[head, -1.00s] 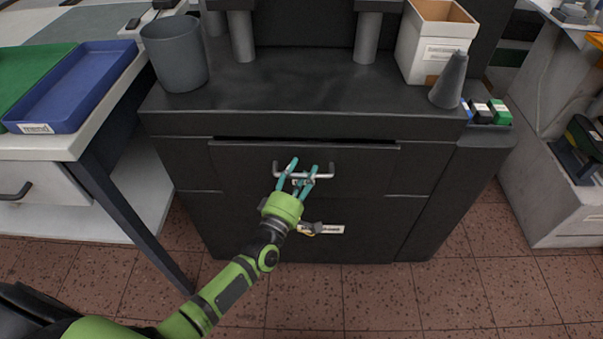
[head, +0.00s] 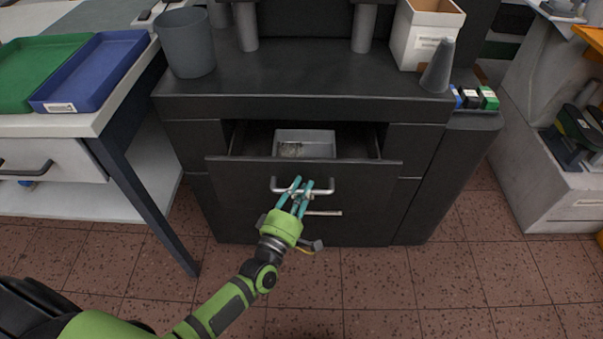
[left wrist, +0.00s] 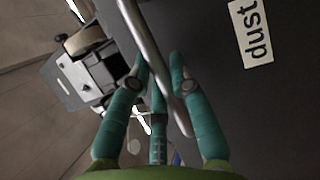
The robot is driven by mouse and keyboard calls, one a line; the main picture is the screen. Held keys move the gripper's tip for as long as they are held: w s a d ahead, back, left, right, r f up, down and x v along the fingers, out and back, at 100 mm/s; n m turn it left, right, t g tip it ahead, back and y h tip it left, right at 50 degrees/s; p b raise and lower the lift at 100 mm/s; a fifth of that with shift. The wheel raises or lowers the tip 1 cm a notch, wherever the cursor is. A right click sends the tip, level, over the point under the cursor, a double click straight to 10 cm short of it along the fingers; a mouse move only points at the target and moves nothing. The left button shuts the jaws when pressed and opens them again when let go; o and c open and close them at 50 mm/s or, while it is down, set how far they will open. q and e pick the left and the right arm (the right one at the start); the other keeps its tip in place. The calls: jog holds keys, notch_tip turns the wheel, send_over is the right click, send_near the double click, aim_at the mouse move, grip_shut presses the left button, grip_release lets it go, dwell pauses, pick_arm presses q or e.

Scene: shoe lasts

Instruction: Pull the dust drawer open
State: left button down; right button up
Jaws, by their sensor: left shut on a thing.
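The dust drawer (head: 358,174) in the black cabinet is partly open, its front standing out from the cabinet. A grey tray (head: 318,138) with some debris shows inside it. My left gripper (head: 299,186) is shut on the drawer's metal bar handle (head: 325,187), left of the handle's middle. In the left wrist view the teal fingers (left wrist: 158,85) close around the handle bar (left wrist: 150,55), and a label (left wrist: 251,30) reading "dust" is on the drawer front. My right gripper is not in view.
The cabinet top (head: 300,70) holds a grey bin (head: 186,45), a cardboard box (head: 427,35) and a dark grey cone (head: 438,68). A bench with a blue tray (head: 95,72) and a green tray (head: 35,70) stands left. The tiled floor (head: 390,290) before the cabinet is clear.

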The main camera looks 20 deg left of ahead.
pick_arm(q)
jog(key=s+d+p, duration=0.1)
jog(key=s+d, duration=0.1)
jog(key=s, duration=0.6)
jog(key=s+d+p, duration=0.1)
jog(key=s+d, duration=0.1)
jog(key=s, duration=0.5)
jog(key=shift+s+d+p, duration=0.25)
jog(key=shift+s+p, duration=0.1)
jog(key=shift+s, duration=0.05)
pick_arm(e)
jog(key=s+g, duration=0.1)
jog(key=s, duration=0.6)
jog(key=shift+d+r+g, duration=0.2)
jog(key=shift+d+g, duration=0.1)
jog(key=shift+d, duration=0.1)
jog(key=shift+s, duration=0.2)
pick_arm(q)
jog(key=c, duration=1.1)
grip_release()
jog(key=v, duration=1.2)
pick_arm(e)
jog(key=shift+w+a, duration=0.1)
pick_arm(q)
jog(key=shift+f, duration=0.1)
